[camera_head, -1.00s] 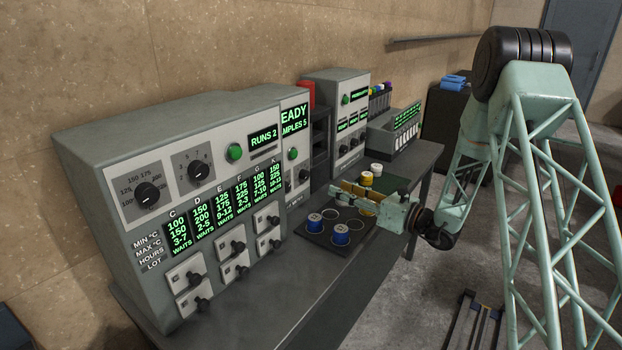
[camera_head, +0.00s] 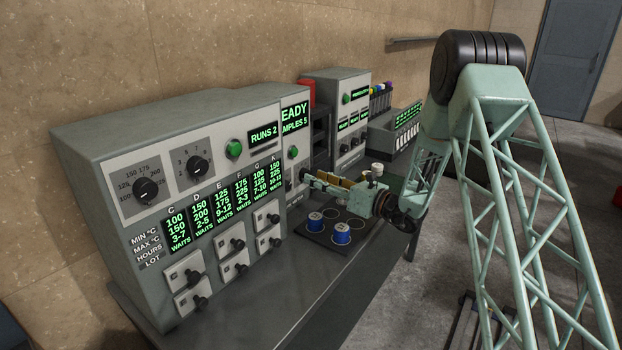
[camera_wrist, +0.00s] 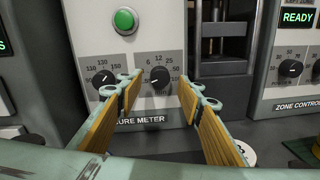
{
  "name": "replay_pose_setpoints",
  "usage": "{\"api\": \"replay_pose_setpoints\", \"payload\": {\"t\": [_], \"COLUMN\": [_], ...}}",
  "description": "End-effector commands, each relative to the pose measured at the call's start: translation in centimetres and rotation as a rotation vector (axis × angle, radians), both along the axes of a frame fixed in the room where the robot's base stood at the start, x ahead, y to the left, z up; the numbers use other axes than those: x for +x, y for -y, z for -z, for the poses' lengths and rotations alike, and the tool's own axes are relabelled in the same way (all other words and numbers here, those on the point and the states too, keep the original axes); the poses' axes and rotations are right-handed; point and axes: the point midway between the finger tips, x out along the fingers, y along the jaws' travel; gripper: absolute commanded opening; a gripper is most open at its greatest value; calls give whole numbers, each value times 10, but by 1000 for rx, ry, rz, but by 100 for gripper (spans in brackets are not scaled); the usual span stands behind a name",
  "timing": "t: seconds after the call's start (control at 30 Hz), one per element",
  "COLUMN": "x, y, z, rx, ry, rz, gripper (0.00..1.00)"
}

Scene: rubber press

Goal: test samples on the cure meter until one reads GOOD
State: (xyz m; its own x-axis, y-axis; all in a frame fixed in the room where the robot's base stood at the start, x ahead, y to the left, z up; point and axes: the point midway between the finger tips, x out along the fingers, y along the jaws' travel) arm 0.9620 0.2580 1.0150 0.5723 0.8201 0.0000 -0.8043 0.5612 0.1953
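The cure meter (camera_head: 293,135) stands behind the large panel, its display partly hidden and showing "EADY" and "MPLES 5". In the wrist view its face (camera_wrist: 150,45) shows a green button (camera_wrist: 124,20), a left dial (camera_wrist: 103,77) and a right dial (camera_wrist: 160,80). My gripper (camera_head: 307,180) is in front of this face. In the wrist view its yellow-padded fingers (camera_wrist: 158,88) are apart, with the right dial seen between them; contact cannot be told. Blue samples (camera_head: 315,221) (camera_head: 341,234) stand on a dark mat (camera_head: 325,248). A white-topped sample (camera_head: 377,169) stands behind my gripper.
The large panel (camera_head: 160,150) with dials, lot columns and drawers fills the left and reads "RUNS 2". The zone control unit (camera_wrist: 300,60) reads READY in the wrist view. Bottles (camera_head: 380,95) stand farther back. The front bench strip (camera_head: 270,300) is clear.

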Motion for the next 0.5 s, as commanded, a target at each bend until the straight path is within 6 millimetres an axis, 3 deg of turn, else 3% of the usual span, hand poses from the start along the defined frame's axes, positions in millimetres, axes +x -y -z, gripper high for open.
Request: {"api": "replay_pose_setpoints", "payload": {"t": [0.2,0.5], "x": [12,18], "y": [-18,-26], "z": [0,0], "rx": [1,1], "ry": [1,-1], "rz": [0,0], "gripper": [34,34]}}
